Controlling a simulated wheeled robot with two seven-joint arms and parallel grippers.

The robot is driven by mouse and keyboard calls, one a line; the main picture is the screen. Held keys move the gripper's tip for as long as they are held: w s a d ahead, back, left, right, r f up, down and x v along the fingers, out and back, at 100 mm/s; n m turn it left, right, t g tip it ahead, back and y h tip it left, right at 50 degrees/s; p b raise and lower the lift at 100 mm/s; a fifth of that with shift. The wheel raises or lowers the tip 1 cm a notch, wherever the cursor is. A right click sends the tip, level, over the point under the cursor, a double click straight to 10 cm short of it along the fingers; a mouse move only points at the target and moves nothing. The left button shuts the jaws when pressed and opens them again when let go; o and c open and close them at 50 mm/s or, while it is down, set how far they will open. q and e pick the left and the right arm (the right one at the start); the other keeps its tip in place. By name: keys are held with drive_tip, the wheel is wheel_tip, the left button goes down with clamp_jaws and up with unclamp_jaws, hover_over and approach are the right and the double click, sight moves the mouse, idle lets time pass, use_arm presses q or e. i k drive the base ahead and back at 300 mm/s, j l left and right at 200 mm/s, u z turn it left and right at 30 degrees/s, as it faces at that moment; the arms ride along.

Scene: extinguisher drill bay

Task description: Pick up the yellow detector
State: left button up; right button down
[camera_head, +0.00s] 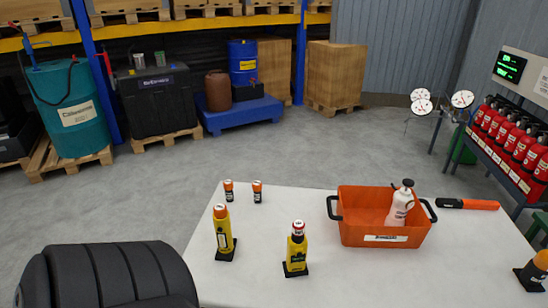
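Two yellow devices stand upright on the white table (190,275), each on a small black base. The left yellow one (222,228) has an orange upper part and a black band with print. The right yellow one (297,248) has a white and red cap and dark markings. I cannot tell for sure which of them is the detector. Neither gripper is in view, and nothing is seen touching either device.
Two small orange-and-black cylinders (257,191) stand behind. Right of the devices is an orange handled bin (362,207) holding a white spray bottle (400,206). An orange-black tool (468,204) lies farther right. A dark ribbed shape (115,275) blocks the lower left.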

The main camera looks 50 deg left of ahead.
sight(293, 266)
drive_tip(key=u, duration=1.35)
